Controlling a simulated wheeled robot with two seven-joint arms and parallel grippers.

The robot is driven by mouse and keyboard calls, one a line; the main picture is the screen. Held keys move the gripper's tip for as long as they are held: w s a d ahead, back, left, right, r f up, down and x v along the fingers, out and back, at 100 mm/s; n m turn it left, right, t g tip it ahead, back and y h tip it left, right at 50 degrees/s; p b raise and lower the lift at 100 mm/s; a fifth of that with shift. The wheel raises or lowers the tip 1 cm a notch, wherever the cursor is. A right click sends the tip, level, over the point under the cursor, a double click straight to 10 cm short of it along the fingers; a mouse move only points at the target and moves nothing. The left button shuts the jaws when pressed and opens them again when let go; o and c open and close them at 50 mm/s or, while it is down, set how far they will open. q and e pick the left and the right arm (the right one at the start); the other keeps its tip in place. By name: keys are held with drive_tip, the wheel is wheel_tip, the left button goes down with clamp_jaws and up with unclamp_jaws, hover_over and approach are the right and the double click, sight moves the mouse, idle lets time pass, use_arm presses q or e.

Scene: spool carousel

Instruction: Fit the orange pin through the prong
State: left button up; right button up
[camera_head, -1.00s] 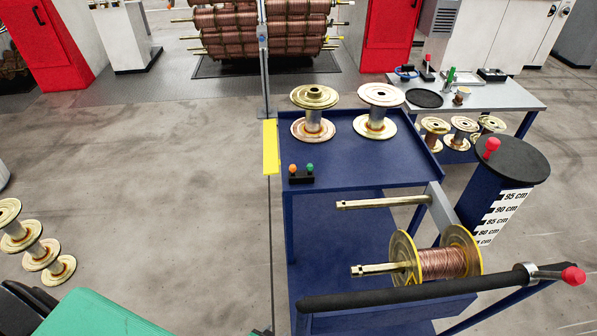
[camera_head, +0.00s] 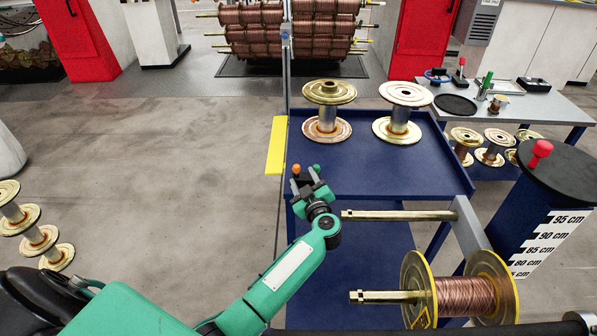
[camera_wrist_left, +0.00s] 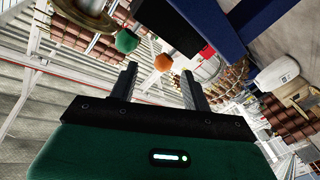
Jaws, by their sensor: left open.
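The orange pin (camera_head: 296,170) stands beside a green-topped pin (camera_head: 316,168) at the left end of the cart's top tray. My left gripper (camera_head: 308,184) is open just in front of them and partly hides their black holder. In the left wrist view the orange pin's ball top (camera_wrist_left: 163,62) shows just beyond the gap between the open fingers (camera_wrist_left: 158,72), with the green one (camera_wrist_left: 127,40) to its left. Two metal prongs point left from the cart: an empty upper prong (camera_head: 395,215) and a lower prong (camera_head: 385,297) carrying a copper-wire spool (camera_head: 465,297). My right gripper is out of view.
Two empty spools (camera_head: 327,112) (camera_head: 402,112) stand on the blue tray (camera_head: 365,175). A yellow plate (camera_head: 276,147) sticks out at the tray's left edge. A black-topped post (camera_head: 572,165) stands at the right.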

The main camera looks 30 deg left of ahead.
sight(298, 172)
use_arm(q)
drive_tip(key=x, duration=0.5)
drive_tip(key=shift+a+f+b, duration=0.2)
drive_tip(key=shift+b, duration=0.15)
drive_tip(key=shift+w+a, duration=0.2)
drive_tip(key=c, duration=1)
drive_tip(key=shift+c, duration=0.2)
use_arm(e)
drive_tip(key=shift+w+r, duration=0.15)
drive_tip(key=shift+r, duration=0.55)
use_arm(q)
drive_tip(key=shift+r, duration=0.1)
